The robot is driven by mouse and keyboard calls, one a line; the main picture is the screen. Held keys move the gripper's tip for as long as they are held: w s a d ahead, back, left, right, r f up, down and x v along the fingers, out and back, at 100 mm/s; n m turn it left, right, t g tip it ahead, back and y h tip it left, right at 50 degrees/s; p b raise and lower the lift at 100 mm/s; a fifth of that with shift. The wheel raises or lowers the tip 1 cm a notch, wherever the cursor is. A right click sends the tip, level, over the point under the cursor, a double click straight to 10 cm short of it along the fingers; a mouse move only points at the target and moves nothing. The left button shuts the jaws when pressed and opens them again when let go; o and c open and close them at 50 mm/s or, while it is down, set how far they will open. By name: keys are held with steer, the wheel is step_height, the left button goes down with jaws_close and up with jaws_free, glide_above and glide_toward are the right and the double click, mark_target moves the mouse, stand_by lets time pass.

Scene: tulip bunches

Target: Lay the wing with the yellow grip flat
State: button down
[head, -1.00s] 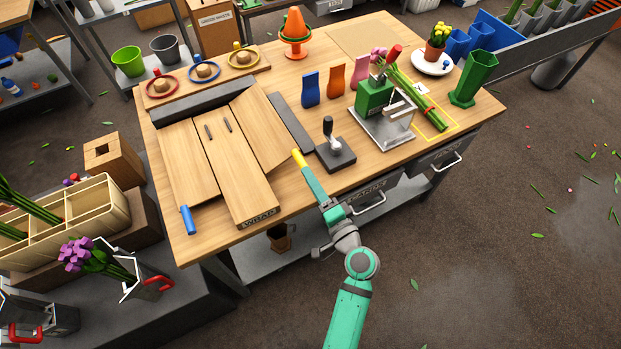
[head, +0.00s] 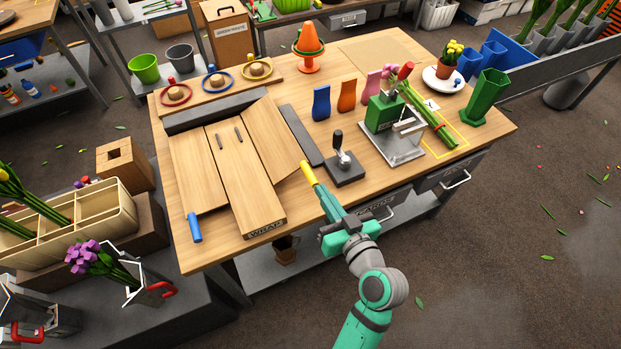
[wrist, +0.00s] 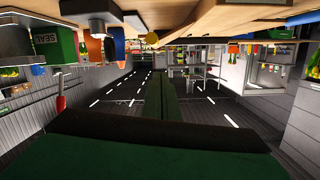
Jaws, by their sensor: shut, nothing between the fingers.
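The wrapping board (head: 245,185), marked WRAP, lies on the table with a wooden wing on each side. The right wing (head: 266,140) has the yellow grip (head: 307,172) at its front outer corner; the wing looks tilted, its outer edge raised. The left wing (head: 197,170) has a blue grip (head: 194,227). My gripper (head: 319,188) is shut and empty, its fingertips just in front of the yellow grip; I cannot tell whether they touch. In the wrist view the shut fingers (wrist: 161,80) point toward the round yellow grip end (wrist: 152,39), seen upside down.
A black lever base (head: 344,167) stands just right of the yellow grip. A green sealing press (head: 384,112) is farther right, near a tulip bunch (head: 428,115). A dark strip (head: 300,135) runs beside the right wing. Free air lies in front of the table.

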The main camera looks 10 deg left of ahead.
steer(key=s+r+n, duration=0.2)
steer(key=n, duration=0.2)
glide_above(313, 184)
step_height(313, 184, down, 2)
step_height(313, 184, down, 3)
steer(key=shift+a+f+h, duration=0.1)
steer(key=shift+f+h, duration=0.1)
steer(key=shift+h, duration=0.2)
steer(key=shift+f, duration=0.5)
steer(key=f+m, duration=0.1)
steer(key=d+f+m, duration=0.1)
steer(key=w+f+g, duration=0.1)
steer(key=shift+d+f+m+y, duration=0.2)
steer(key=shift+d+m+y, duration=0.1)
steer(key=shift+m+y, duration=0.1)
steer(key=shift+w+d+f+m+y, duration=0.1)
steer(key=shift+f+m+y, duration=0.2)
steer(key=shift+f+m, duration=0.25)
